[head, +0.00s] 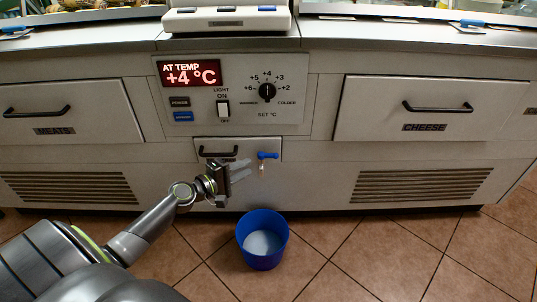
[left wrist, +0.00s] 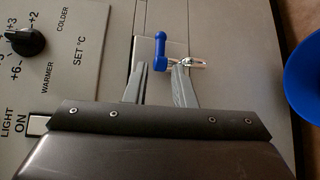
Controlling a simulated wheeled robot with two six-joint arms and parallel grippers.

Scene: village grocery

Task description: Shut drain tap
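The drain tap has a blue lever handle (head: 268,155) and a small metal spout (head: 262,167) on the lower middle of the counter front. The handle lies sideways, pointing right in the head view, and the spout points down. I cannot make out a stream below it. My left gripper (head: 246,169) is just left of the tap, its fingers pointing at it. In the left wrist view its two fingers are apart and empty. The blue handle (left wrist: 160,47) is just beyond the gap between the tips, with the metal spout (left wrist: 190,62) beside it. My right gripper is out of view.
A blue bucket (head: 263,253) with pale liquid stands on the tiled floor below the tap. A small drawer handle (head: 218,153) is behind my gripper. The control panel (head: 290,90) is above. Vents flank the tap.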

